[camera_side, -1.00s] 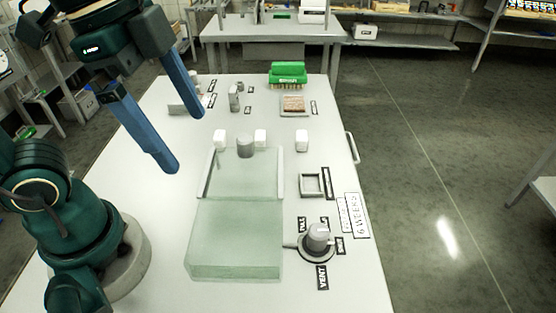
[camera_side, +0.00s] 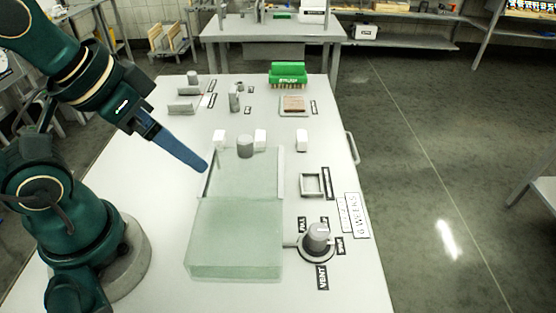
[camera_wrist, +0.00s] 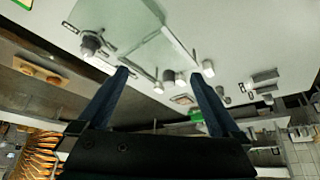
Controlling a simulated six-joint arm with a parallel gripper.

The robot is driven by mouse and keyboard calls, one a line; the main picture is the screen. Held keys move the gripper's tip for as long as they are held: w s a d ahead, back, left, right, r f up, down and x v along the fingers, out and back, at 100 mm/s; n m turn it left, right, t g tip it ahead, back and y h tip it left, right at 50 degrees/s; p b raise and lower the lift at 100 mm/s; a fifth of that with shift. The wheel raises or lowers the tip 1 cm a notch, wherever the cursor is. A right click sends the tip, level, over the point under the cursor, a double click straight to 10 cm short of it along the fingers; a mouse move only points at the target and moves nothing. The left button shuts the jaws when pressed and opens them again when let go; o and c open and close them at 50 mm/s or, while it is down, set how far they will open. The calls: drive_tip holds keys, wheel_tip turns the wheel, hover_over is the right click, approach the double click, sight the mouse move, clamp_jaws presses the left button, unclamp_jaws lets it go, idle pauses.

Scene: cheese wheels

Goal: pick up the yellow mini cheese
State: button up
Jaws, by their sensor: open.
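I cannot make out a yellow mini cheese in either current view. My gripper (camera_side: 204,168) hangs over the left part of the table, by the upper left edge of a pale green glass box (camera_side: 235,237). The side view shows its blue fingers lined up behind one another. In the wrist view my gripper (camera_wrist: 160,75) has its two fingers wide apart, with nothing held between them.
White blocks (camera_side: 260,137) and a grey cylinder (camera_side: 245,147) stand behind the glass box. A grey knob (camera_side: 318,236) and a small square frame (camera_side: 312,185) are at right.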

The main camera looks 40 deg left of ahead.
drive_tip(key=d+f+n+g+h, duration=0.1)
drive_tip(key=d+n+g+h, duration=0.3)
drive_tip(key=d, duration=0.7)
drive_tip(key=s+d+f+m+g+y, duration=0.1)
drive_tip(key=s+d+f+g, duration=0.1)
drive_tip(key=s+f, duration=0.1)
drive_tip(key=s+d+f+m+g+y, duration=0.1)
drive_tip(key=s+d+f+g, duration=0.1)
drive_tip(key=s+d, duration=0.1)
drive_tip(key=s+d+f+m+g+y, duration=0.2)
drive_tip(key=s+d+f, duration=0.1)
drive_tip(key=shift+s+d+f, duration=0.15)
drive_tip(key=shift+s+f, duration=0.1)
drive_tip(key=shift+f, duration=0.05)
drive_tip(key=shift+s+f, duration=0.2)
drive_tip(key=shift+x, duration=2.3)
